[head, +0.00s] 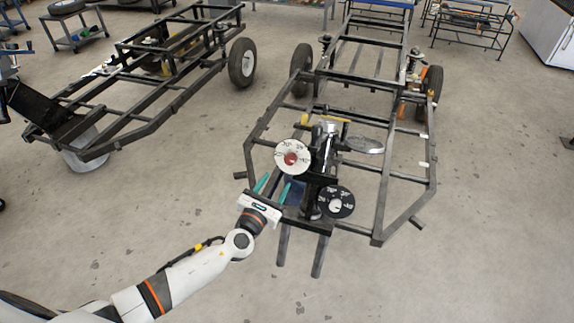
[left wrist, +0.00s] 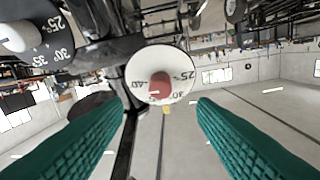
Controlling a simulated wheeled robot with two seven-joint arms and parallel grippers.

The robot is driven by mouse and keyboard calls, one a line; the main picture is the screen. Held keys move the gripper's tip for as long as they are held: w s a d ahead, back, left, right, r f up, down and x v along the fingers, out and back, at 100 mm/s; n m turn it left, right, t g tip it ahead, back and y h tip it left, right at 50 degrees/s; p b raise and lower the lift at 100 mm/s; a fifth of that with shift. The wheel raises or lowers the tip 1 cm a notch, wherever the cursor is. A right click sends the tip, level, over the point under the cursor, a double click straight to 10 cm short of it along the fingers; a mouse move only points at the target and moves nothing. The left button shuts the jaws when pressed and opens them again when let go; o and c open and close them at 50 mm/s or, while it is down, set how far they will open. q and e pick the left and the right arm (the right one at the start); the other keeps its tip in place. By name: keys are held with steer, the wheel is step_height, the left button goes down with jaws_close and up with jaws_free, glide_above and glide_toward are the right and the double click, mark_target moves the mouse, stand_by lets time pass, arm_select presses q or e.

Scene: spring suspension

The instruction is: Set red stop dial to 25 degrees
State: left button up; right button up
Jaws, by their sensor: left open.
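The red stop dial is a white disc (head: 292,145) with black degree marks and a red knob at its centre, mounted on the black post of the near frame. In the left wrist view the red knob (left wrist: 160,86) sits on the white disc (left wrist: 148,68), ahead of and between my fingers. My left gripper (head: 271,186) has teal fingers, open and empty, just below and left of the dial, apart from it. The fingers also show in the left wrist view (left wrist: 160,112). My right gripper is not in view.
A black dial with a white knob (head: 335,203) sits lower right of the red one and shows upper left in the wrist view (left wrist: 30,37). Black frame tubes (head: 398,200) surround the dials. Another wheeled frame (head: 130,80) stands left. Concrete floor in front is clear.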

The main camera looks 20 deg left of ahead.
mark_target(288, 163)
arm_select(q)
steer(key=w, duration=0.5)
steer(key=w+d+b, duration=0.1)
steer(key=w, duration=0.1)
steer(key=shift+w+f, duration=0.1)
steer(key=shift+w, duration=0.85)
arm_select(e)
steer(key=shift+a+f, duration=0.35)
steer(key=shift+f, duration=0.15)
arm_select(q)
steer(key=c, duration=1)
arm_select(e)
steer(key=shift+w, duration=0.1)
arm_select(q)
steer(key=shift+n, duration=0.3)
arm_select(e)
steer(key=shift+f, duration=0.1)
